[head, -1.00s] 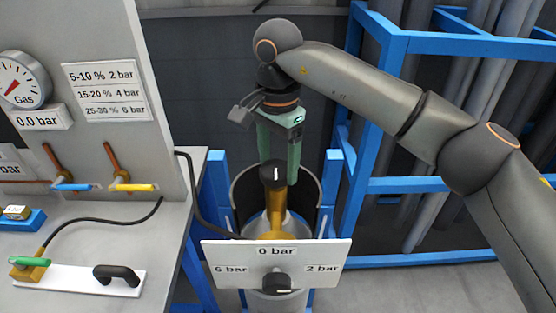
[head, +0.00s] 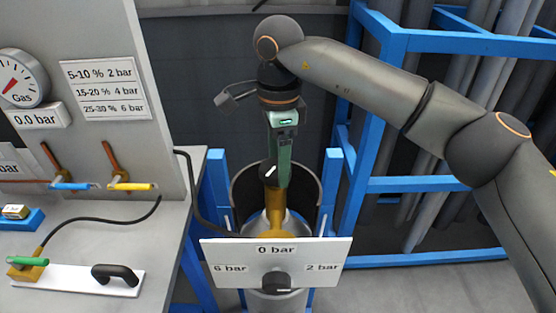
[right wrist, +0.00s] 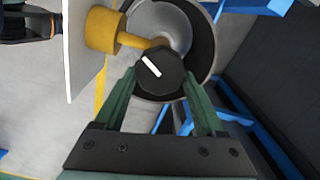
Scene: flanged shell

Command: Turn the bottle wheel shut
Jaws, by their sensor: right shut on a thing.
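The bottle wheel is a black round knob (head: 268,172) with a white mark, on top of the brass valve (head: 275,208) of the gas bottle. It also shows in the right wrist view (right wrist: 160,76), where the white mark runs slantwise. My right gripper (head: 279,180) comes down from above, its green fingers on either side of the wheel, shut on it. In the right wrist view the two fingertips (right wrist: 160,80) flank the knob. My left gripper is not in view.
A white pressure plate (head: 275,262) with a black regulator knob (head: 277,283) stands in front of the bottle. Blue frame posts (head: 329,195) flank the bottle. A bench (head: 130,225) with a gauge (head: 22,78) reading near zero is at left. A black hose (head: 190,185) runs to the valve.

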